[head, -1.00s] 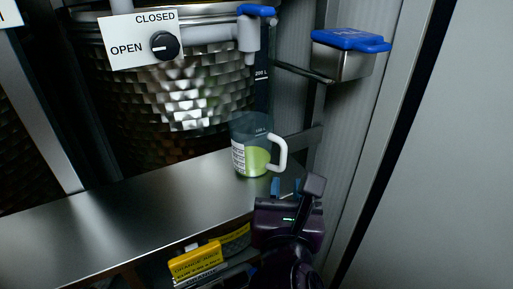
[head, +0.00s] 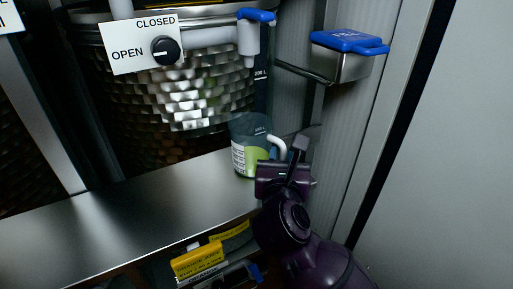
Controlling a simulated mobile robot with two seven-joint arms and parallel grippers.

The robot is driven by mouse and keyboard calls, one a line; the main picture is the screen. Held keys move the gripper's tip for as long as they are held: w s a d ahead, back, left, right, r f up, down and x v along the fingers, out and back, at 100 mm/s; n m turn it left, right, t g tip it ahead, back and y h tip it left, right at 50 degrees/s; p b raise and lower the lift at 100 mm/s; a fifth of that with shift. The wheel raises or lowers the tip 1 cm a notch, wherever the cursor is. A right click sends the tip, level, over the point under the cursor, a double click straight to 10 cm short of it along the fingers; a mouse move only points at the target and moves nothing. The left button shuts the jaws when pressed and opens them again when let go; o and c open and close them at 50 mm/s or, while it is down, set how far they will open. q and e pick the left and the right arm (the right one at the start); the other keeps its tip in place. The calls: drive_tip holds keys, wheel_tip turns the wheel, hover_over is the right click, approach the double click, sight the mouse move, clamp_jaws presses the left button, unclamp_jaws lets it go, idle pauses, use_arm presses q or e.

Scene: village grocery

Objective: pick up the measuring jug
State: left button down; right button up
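The measuring jug (head: 246,148) is clear, with a white printed scale, a white handle on its right side and yellow-green contents in its lower part. It stands upright on the metal shelf (head: 120,212) in front of the dimpled steel tank. My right gripper (head: 277,165) is right at the jug's handle side, in front of it. The gripper body covers the lower handle and part of the jug's lower right. Its fingertips are hidden, so I cannot tell whether they touch the handle. My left gripper is not in view.
A blue-handled tap (head: 249,38) hangs from the tank (head: 165,110) above the jug. A metal box with a blue lid (head: 350,41) is mounted at the right. Yellow labels (head: 197,260) sit below the shelf's front edge. The shelf left of the jug is clear.

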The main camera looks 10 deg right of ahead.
clamp_jaws()
drive_tip(key=shift+r, duration=0.15)
idle(0.4)
